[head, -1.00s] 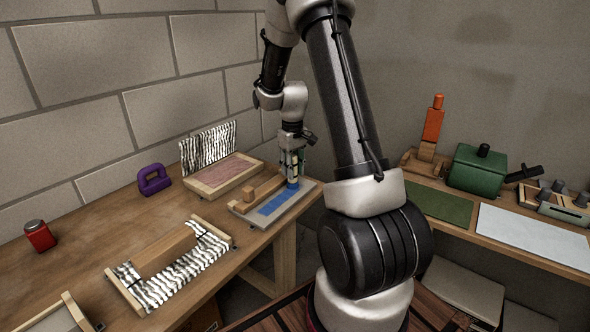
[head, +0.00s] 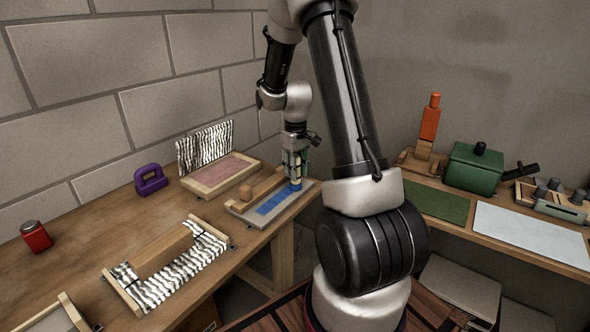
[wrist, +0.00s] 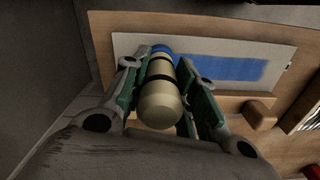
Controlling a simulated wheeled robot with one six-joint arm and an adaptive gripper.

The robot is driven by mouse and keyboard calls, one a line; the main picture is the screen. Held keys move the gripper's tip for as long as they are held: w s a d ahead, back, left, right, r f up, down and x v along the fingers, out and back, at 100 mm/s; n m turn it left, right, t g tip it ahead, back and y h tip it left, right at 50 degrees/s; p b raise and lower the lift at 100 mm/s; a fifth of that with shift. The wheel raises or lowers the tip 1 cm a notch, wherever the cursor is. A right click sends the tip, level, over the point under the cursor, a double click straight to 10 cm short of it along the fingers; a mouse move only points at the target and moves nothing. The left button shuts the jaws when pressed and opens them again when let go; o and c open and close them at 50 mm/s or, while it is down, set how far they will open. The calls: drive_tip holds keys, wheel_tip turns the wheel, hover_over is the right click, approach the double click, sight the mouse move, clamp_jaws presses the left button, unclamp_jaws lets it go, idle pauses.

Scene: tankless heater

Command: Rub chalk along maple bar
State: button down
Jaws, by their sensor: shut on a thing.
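My gripper (wrist: 160,95) is shut on a cream cylinder with black bands and a blue end (wrist: 160,88), which appears to be the chalk. In the head view my gripper (head: 294,168) points down at the far right end of the wooden table, with the blue end at or just above a pale grey plate (head: 246,219); contact is unclear. A blue strip (head: 275,203) lies along this plate. A light wooden bar (head: 266,184) with a small block at its near end lies beside the strip, perhaps the maple bar. The wrist view shows the strip (wrist: 230,68) right of the cylinder.
A purple handle-shaped object (head: 150,179), a red can (head: 36,237) and a wooden frame with striped material (head: 185,268) are farther left. A right-hand bench holds a green box (head: 474,167).

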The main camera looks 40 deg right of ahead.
drive_tip(key=shift+a, duration=0.1)
drive_tip(key=shift+w+a+f, duration=0.1)
drive_tip(key=shift+w+a, duration=0.2)
drive_tip(key=shift+a, duration=0.5)
drive_tip(key=shift+d, duration=0.15)
drive_tip(key=shift+w+d, duration=0.3)
drive_tip(key=shift+d, duration=0.35)
drive_tip(key=shift+w+d, duration=0.25)
drive_tip(key=shift+d, duration=0.4)
drive_tip(key=shift+r, duration=2.65)
